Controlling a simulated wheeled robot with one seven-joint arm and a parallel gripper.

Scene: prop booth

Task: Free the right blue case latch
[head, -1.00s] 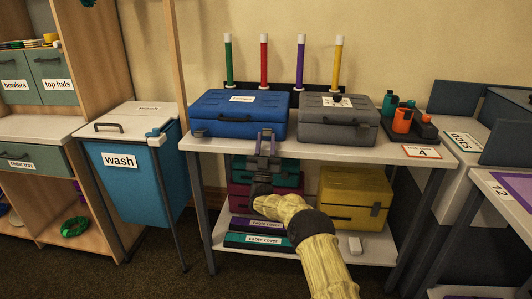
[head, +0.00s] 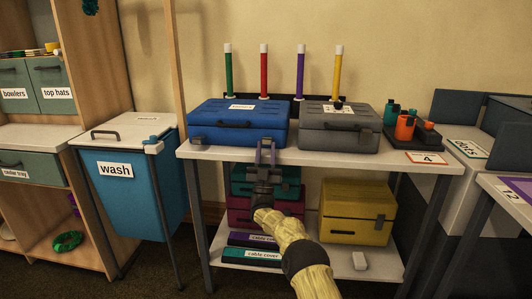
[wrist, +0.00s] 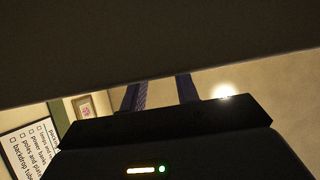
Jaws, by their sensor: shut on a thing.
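The blue case (head: 235,124) lies closed on the tabletop, its handle facing front. Its left latch (head: 198,141) shows at the lower front edge. My gripper (head: 266,146) is at the right end of the case's front, coming from below and in front, and is shut on the right latch. The fingers hide the latch, so I cannot tell whether it is up or down. In the wrist view both fingers (wrist: 160,92) show, with a gap between them; a dark surface fills the top and hides the tips.
A grey case (head: 340,128) stands close on the right of the blue one. A lower shelf holds a yellow case (head: 355,212) and several other cases. A blue wash bin (head: 128,195) stands left.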

